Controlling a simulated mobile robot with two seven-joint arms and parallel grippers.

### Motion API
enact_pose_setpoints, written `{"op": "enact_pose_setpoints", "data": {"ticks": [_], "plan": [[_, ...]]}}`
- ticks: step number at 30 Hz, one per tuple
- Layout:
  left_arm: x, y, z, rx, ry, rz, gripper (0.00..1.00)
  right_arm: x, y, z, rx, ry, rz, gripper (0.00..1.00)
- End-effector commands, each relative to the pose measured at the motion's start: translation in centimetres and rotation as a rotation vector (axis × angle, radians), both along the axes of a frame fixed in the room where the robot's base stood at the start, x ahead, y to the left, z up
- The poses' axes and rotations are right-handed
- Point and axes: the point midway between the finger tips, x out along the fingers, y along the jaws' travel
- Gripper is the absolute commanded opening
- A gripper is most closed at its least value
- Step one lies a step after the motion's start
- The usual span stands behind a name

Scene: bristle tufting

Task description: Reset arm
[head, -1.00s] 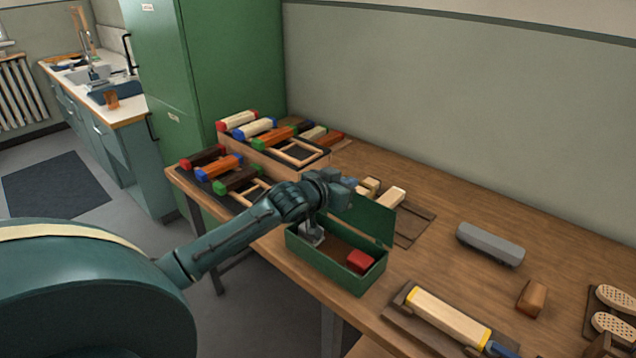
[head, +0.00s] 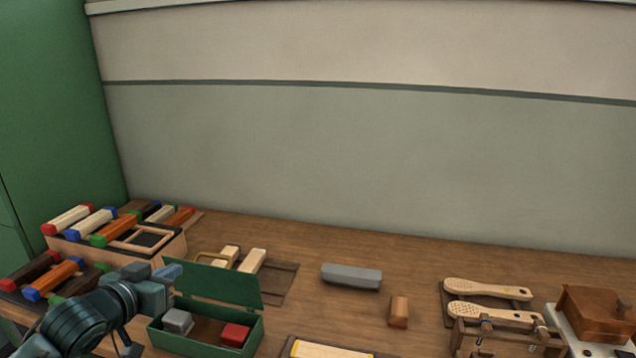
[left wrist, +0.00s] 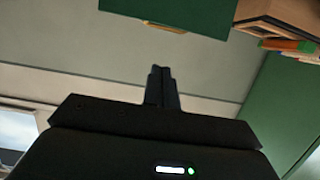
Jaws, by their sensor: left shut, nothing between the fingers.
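My left gripper (head: 168,273) is at the lower left of the head view, raised above and beside the open green box (head: 207,347). Its fingers are together and empty in the left wrist view (left wrist: 160,82). The box holds a grey block (head: 178,320) at its left and a red block (head: 235,334) at its right, with its lid (head: 215,284) up at the back. My right gripper is not in view.
Brushes with coloured ends lie in a wooden rack (head: 165,248) at left. Pale blocks (head: 252,260) lie on a mat behind the box. A grey bar (head: 350,277), a brown block (head: 398,311) and perforated paddles (head: 488,289) stand right. The table between is mostly clear.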

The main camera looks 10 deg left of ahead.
Motion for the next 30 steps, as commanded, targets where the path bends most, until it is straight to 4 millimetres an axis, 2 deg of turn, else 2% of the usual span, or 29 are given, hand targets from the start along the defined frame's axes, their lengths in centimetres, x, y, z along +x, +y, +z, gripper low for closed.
{"op": "enact_pose_setpoints", "data": {"ticks": [2,5,9,12,15,18,21,24,30], "plan": [[-0.8,-0.9,-2.6,-0.005,0.033,-0.011,0.0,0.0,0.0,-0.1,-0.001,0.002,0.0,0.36],[-2.7,-3.2,-7.5,-0.005,0.087,-0.038,0.0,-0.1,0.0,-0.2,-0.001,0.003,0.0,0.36],[-7.6,-8.1,-15.6,-0.001,0.178,-0.091,0.0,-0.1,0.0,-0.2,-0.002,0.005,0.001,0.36],[-11.8,-12.1,-20.1,0.001,0.235,-0.127,0.0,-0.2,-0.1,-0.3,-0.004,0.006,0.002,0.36],[-15.7,-15.7,-23.0,0.004,0.276,-0.157,0.0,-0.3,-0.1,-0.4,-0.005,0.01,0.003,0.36],[-18.5,-18.5,-24.7,0.009,0.302,-0.179,0.0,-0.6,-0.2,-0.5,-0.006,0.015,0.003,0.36],[-20.2,-20.2,-25.4,0.013,0.317,-0.191,0.0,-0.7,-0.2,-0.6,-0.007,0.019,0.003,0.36],[-20.9,-20.9,-25.7,0.016,0.321,-0.197,0.0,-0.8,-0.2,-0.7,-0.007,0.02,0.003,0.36],[-20.9,-21.0,-25.7,0.018,0.321,-0.199,0.0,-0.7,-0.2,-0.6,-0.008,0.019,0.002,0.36]]}}
